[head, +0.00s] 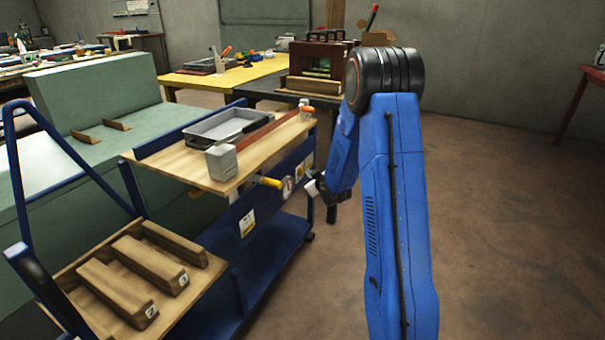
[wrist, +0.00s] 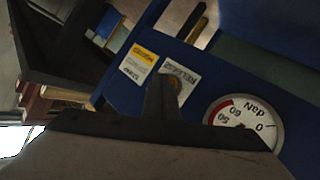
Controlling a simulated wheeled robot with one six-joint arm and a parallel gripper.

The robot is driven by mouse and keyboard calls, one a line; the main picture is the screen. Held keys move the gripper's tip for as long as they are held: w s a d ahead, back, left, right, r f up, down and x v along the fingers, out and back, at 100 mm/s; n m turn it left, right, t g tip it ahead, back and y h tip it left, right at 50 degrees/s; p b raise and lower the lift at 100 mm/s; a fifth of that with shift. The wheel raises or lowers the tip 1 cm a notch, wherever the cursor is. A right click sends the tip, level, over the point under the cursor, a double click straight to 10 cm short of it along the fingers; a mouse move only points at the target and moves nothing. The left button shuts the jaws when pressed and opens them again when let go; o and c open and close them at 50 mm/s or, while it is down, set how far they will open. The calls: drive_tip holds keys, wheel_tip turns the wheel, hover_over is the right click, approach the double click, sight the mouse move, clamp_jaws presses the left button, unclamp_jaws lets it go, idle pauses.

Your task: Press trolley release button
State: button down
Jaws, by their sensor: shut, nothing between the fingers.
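The blue trolley (head: 262,222) with a wooden top stands left of my arm. In the wrist view its side panel carries a white label reading RELEASE (wrist: 184,76). A small brownish round part (wrist: 173,84) shows at that label, partly hidden by my gripper; I cannot tell for sure that it is the button. My gripper (wrist: 161,82) is shut and empty, its tip in front of the label. Whether it touches is unclear. In the head view my gripper (head: 313,188) is beside the trolley's side, close to the round gauge.
The gauge (wrist: 246,118) marked daN is right of my gripper in the wrist view. A yellow handle (head: 268,182) sticks out beside it. A grey tray (head: 226,127) and a grey block (head: 221,162) rest on the trolley top. Floor at the right (head: 490,210) is clear.

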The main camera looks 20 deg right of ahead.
drive_tip(key=shift+w+a, duration=0.25)
drive_tip(key=shift+w, duration=0.1)
idle(0.7)
drive_tip(key=shift+s+d, duration=0.5)
drive_tip(key=shift+s, duration=0.15)
drive_tip(key=shift+s+d, duration=0.1)
drive_tip(key=shift+s+d, duration=0.75)
drive_tip(key=shift+s, duration=0.2)
drive_tip(key=shift+s+d, duration=0.7)
drive_tip(key=shift+s, duration=0.25)
